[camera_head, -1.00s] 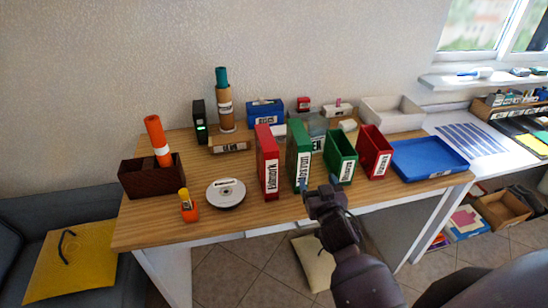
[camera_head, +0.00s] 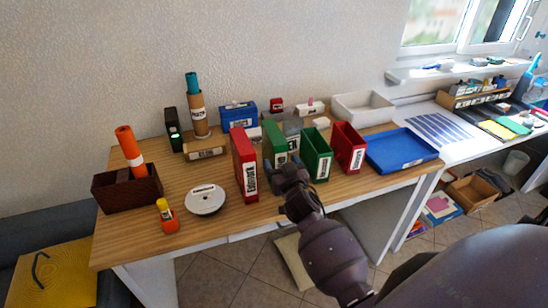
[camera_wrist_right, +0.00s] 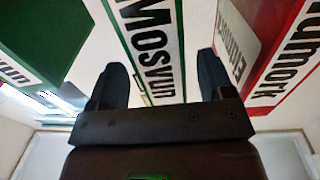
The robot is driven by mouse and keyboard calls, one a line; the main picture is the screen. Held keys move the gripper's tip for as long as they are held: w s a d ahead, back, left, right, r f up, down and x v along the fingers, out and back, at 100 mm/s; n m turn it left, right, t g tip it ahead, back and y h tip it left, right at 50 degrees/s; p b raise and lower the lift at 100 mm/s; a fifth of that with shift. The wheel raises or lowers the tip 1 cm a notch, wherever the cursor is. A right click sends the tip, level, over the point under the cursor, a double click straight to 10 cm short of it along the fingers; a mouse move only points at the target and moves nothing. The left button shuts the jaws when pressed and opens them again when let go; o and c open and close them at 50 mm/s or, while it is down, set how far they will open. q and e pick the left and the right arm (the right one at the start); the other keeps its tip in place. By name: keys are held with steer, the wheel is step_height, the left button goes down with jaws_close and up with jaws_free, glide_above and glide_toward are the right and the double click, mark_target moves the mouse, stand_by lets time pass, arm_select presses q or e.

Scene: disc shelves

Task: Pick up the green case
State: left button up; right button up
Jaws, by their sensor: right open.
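The green case (camera_head: 274,139) stands upright on the wooden table, with a white label on its narrow front side. My right gripper (camera_head: 286,167) is at the front of the case and hides the lower part of it. In the right wrist view the case (camera_wrist_right: 148,40) shows its label between the two open fingers (camera_wrist_right: 161,85). I cannot tell whether the fingertips reach past its front edge. The gripper is open and holds nothing. My left gripper is not in view.
A red case (camera_head: 243,160) stands close on the left, and an open green box (camera_head: 316,151) and open red box (camera_head: 349,146) on the right. A blue tray (camera_head: 401,151) lies further right. A white disc (camera_head: 205,200) lies left, with bare table (camera_head: 160,240) before it.

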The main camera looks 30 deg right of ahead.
steer(key=shift+x, duration=1.8)
steer(key=shift+a+r, duration=0.1)
steer(key=shift+r, duration=0.1)
steer(key=shift+c, duration=0.4)
